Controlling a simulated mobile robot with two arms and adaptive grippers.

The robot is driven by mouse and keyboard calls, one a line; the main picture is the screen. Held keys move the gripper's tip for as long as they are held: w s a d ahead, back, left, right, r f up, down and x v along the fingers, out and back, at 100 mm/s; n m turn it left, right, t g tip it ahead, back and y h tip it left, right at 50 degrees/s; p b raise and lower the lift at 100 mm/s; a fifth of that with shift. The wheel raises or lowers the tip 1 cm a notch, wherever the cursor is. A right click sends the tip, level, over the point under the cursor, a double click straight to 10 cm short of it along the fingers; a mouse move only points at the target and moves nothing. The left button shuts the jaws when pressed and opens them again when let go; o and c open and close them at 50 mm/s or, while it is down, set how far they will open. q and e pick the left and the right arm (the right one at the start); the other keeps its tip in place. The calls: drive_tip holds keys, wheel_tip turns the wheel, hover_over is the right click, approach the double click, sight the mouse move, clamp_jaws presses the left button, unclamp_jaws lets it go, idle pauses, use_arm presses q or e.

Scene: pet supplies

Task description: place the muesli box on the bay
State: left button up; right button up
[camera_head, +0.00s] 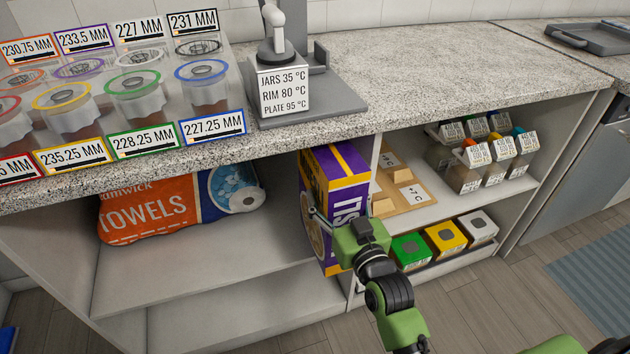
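The muesli box (339,171) is purple and yellow, with large white lettering on one side. It is slightly tilted in front of the divider between the two shelf openings, overlapping the counter's front edge in the picture. My green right gripper (326,222) is at its near lower side, with one finger against the box; the other finger is hidden. It appears shut on the box. My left gripper is not in view. Which place is the bay is not marked. The left opening has a bare shelf stretch (220,270) beside an orange towels pack (150,210).
Right of the divider are a beige tray (412,196), several labelled jars (470,165), and green, yellow and white boxes (446,238). The counter (430,75) holds lidded cups (135,95) and a grey device (277,60). The shelf divider is close to the box.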

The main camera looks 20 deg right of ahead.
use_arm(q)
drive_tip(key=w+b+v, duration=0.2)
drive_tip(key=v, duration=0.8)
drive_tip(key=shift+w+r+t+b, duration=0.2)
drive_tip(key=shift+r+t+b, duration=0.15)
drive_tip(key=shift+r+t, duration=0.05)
use_arm(e)
drive_tip(key=w+f, duration=0.3)
drive_tip(key=w, duration=0.8)
drive_tip(key=shift+w+a, duration=0.2)
drive_tip(key=shift+w, duration=0.1)
drive_tip(key=shift+f, duration=0.25)
drive_tip(key=o, duration=1.7)
drive_tip(key=shift+f, duration=0.1)
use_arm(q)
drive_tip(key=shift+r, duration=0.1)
use_arm(e)
drive_tip(key=shift+o, duration=0.4)
